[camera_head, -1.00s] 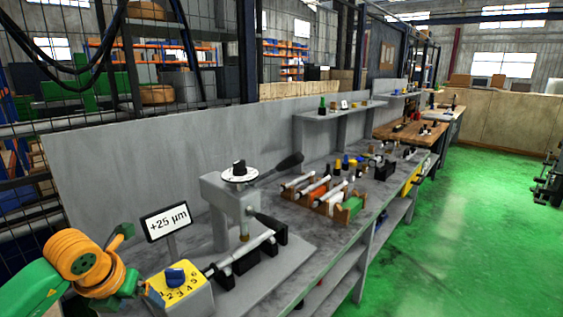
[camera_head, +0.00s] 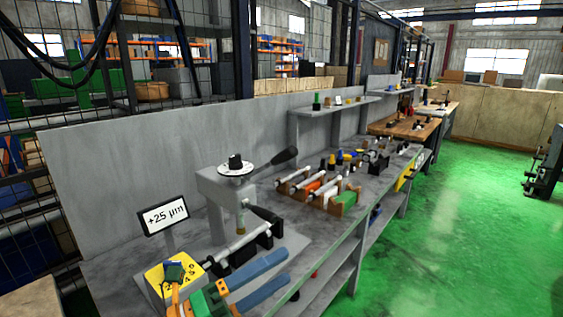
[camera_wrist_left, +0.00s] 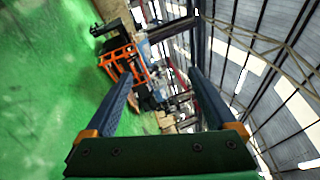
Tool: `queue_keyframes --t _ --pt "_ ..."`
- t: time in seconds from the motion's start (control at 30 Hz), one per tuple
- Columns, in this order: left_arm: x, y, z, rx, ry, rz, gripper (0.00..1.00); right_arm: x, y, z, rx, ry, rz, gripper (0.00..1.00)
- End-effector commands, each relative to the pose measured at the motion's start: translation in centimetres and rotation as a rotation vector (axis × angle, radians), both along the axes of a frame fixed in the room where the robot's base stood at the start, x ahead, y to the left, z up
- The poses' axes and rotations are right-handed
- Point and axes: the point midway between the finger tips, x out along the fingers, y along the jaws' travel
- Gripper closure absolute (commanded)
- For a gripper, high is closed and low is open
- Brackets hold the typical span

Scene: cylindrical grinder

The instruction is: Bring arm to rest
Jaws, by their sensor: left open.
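My left gripper (camera_head: 287,270) is at the bottom middle of the head view, its two blue fingers apart with nothing between them. The fingers point right, in front of the grey measuring fixture (camera_head: 222,190) on the bench. In the left wrist view both fingers (camera_wrist_left: 160,78) show spread and empty, with green floor and roof structure beyond. My right gripper is not in view.
The grey bench (camera_head: 318,232) runs away to the right and bears a rack of cylindrical parts (camera_head: 318,190). A sign reading +25 µm (camera_head: 163,215) stands by the fixture. A grey wall panel (camera_head: 130,180) backs the bench. Green floor (camera_head: 460,220) lies open on the right.

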Motion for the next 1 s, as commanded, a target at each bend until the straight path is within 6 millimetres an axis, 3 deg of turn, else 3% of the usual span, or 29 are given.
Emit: queue_keyframes --t 0.03,0.07,0.1,0.17,0.2,0.3,0.4,0.5,0.6,0.73,0.77,1.0 --pt "0.8 2.1 1.5 -0.279 0.111 0.121 0.1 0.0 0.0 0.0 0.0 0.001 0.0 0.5" --pt "1.8 4.4 1.6 -0.445 0.202 0.228 0.1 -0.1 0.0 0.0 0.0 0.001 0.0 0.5" --pt "3.0 7.9 0.0 -0.638 0.349 0.389 0.1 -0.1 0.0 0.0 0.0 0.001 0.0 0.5" --pt "3.5 12.4 -4.7 -0.833 0.577 0.619 0.1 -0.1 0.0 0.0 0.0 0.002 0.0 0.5" --pt "2.9 14.5 -8.1 -0.913 0.719 0.75 0.1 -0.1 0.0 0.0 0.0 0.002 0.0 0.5" --pt "-0.3 17.1 -15.9 -1.007 1.03 1.006 0.1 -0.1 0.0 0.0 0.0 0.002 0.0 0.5" --pt "-4.4 17.8 -21.5 -1.025 1.281 1.184 0.1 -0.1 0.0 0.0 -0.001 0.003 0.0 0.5" --pt "-8.9 17.5 -25.4 -1.005 1.498 1.317 0.1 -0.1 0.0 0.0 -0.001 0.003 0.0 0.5" --pt "-13.4 16.7 -28.1 -0.963 1.697 1.421 0.1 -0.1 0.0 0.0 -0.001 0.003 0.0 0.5" --pt "-19.2 15.4 -30.1 -0.882 1.938 1.521 0.1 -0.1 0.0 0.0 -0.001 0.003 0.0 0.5" --pt "-19.8 15.2 -30.8 -0.864 1.971 1.535 0.1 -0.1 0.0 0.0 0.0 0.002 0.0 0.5" --pt "-19.3 15.1 -39.8 -0.821 1.995 1.572 0.1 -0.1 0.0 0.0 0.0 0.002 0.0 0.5"
